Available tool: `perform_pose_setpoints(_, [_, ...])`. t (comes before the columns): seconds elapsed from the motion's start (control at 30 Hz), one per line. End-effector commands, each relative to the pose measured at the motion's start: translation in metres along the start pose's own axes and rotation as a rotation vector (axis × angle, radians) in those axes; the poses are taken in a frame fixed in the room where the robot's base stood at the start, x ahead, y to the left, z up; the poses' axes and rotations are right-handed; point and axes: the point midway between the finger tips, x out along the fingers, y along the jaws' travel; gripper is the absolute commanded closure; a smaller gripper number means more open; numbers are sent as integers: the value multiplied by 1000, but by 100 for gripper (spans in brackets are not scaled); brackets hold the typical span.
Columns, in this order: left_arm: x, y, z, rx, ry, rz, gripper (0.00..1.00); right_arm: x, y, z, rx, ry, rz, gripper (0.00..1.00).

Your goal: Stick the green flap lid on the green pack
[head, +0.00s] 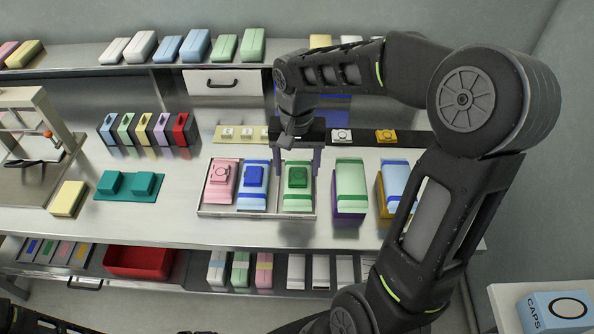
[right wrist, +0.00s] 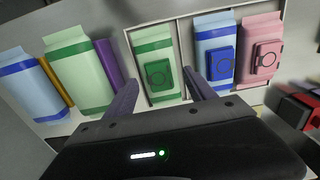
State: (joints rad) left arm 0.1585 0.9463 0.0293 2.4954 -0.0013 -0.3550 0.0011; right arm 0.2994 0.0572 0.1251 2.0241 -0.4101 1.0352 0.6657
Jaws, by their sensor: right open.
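A green pack (head: 298,201) with a dark green band lies in the right part of a shallow tray. A darker green flap lid (head: 298,176) with a round ring lies on its upper face. My right gripper (head: 297,170) is open, its fingers on either side of the lid. The right wrist view shows the lid (right wrist: 160,76) on the pack (right wrist: 153,48) between and beyond the spread fingers (right wrist: 162,84); contact cannot be told. A second green pack (head: 350,177) without a lid stands right of the tray against a purple block. My left gripper is not in view.
The tray (head: 225,213) also holds a pink pack (head: 219,194) and a blue-banded pack (head: 253,199), both with lids. Another blue-banded pack (head: 397,177) stands further right. Teal pieces (head: 143,185) and a yellow block (head: 68,198) lie left. The table's front strip is clear.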

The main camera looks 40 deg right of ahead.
Motion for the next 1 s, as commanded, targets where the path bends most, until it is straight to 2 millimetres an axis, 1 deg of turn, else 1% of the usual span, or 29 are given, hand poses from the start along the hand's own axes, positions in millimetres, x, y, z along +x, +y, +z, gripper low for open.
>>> perform_pose_setpoints(0.03, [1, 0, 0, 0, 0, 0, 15, -10, 0, -1, 1, 5, -2, 36])
perform_pose_setpoints(0.1, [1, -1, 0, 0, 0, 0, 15, -21, 0, -1, 0, 4, -2, 36])
perform_pose_setpoints(0.2, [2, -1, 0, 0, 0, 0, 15, -36, 0, -1, -1, 3, -1, 36])
perform_pose_setpoints(0.3, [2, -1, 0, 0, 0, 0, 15, -46, 0, 0, 0, 1, 0, 36])
perform_pose_setpoints(0.43, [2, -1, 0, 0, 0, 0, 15, -50, 0, 0, 0, -1, 0, 36])
perform_pose_setpoints(0.87, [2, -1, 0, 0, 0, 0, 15, -50, 0, 0, 0, -1, 1, 36])
perform_pose_setpoints(1.0, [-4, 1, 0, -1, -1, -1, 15, -57, 0, 0, 0, -1, 0, 36])
